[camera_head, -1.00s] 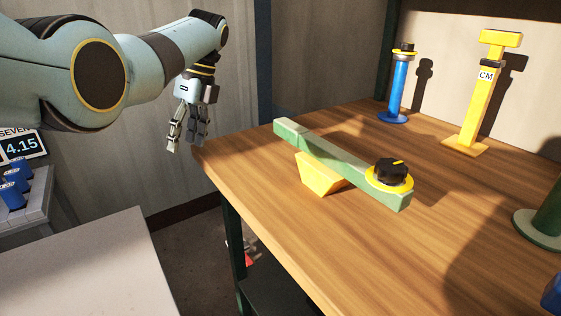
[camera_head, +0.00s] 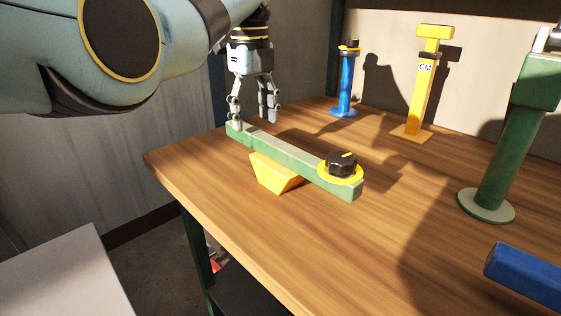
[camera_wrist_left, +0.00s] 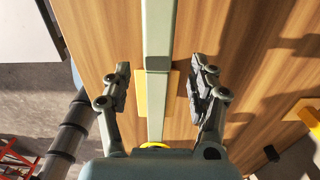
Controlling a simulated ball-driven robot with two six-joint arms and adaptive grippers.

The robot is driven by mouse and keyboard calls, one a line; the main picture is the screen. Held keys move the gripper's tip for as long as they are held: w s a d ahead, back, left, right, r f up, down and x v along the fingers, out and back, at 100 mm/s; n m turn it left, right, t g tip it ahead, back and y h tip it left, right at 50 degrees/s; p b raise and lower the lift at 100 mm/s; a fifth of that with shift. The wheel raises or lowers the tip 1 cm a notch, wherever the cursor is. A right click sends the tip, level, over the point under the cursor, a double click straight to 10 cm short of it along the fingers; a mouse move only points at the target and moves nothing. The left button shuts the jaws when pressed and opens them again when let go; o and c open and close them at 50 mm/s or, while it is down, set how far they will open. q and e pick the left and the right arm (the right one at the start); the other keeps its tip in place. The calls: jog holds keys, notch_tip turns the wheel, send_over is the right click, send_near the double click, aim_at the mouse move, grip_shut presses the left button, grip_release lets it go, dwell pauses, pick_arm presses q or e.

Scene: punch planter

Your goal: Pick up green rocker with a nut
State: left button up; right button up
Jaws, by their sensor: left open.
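The green rocker (camera_head: 290,158) is a long bar across a yellow wedge-shaped support (camera_head: 272,175) on the wooden table. A black nut (camera_head: 342,163) with a yellow ring under it sits on its right end. My left gripper (camera_head: 253,114) is open and empty above the rocker's far left end, pointing down. In the left wrist view the green bar (camera_wrist_left: 158,35) runs between the spread fingers of the gripper (camera_wrist_left: 159,80), apart from both. The nut is not clearly seen there. My right gripper is not in view.
Behind stand a blue post (camera_head: 346,85) and a yellow post (camera_head: 418,95) marked CM. A green post (camera_head: 503,155) stands right, with a blue bar (camera_head: 528,278) at the lower right. The wooden table (camera_head: 330,250) is clear in front of the rocker.

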aim_at(253, 129)
pick_arm(q)
notch_tip(253, 129, down, 5)
jog(key=shift+s+r, duration=0.1)
jog(key=shift+c, duration=0.3)
grip_shut()
